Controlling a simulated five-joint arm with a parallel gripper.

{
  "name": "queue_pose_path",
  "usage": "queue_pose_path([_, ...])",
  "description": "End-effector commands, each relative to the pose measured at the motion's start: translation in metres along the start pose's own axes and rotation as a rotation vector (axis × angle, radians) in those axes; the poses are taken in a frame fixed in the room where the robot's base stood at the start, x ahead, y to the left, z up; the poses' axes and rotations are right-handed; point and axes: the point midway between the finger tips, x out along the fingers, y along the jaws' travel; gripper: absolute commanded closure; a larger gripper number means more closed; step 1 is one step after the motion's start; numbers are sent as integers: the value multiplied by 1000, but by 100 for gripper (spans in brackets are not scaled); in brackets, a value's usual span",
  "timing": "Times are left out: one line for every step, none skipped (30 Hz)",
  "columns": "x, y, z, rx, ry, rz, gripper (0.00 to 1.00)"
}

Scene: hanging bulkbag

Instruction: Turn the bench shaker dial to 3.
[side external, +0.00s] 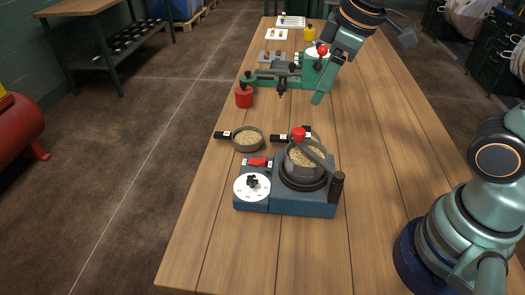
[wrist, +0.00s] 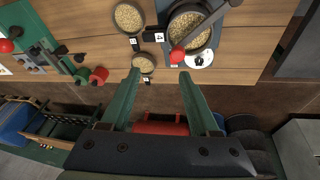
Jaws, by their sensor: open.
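The bench shaker (side external: 287,200) is a blue box on the near part of the table. A round pan of grain sits on it under a clamp bar with a red knob. Its dial (side external: 238,189) is a white disc with a black knob at the front left; the numbers are too small to read. The dial also shows in the wrist view (wrist: 200,60), just right of my right fingertip in the picture. My gripper (wrist: 160,73) is open and empty. In the side view it hangs above the table, beyond the shaker and apart from it.
A red switch (side external: 258,162) is beside the dial. A small pan of grain (side external: 248,140) with a black handle stands behind the shaker. The near left table is clear.

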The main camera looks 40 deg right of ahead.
Motion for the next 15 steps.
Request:
queue_pose_path([8,-8,-12,-113,-30,-27,38])
queue_pose_path([12,-12,-18,-181,-45,-42,38])
queue_pose_path([17,-18,-27,-269,-62,-61,38])
queue_pose_path([22,-23,-33,-338,-75,-76,38])
queue_pose_path([26,-28,-39,-404,-88,-92,38])
queue_pose_path([33,-35,-46,-494,-104,-114,38])
queue_pose_path([38,-41,-52,-561,-115,-130,38])
queue_pose_path([44,-47,-57,-626,-125,-147,38])
queue_pose_path([51,-54,-63,-709,-138,-169,38])
queue_pose_path([56,-60,-67,-769,-146,-185,38])
queue_pose_path([61,-65,-71,-823,-153,-199,38])
queue_pose_path([67,-72,-76,-892,-161,-218,38])
queue_pose_path([72,-77,-78,-937,-168,-231,38])
queue_pose_path([76,-82,-80,-978,-173,-244,38])
queue_pose_path([80,-86,-83,-1025,-178,-257,38])
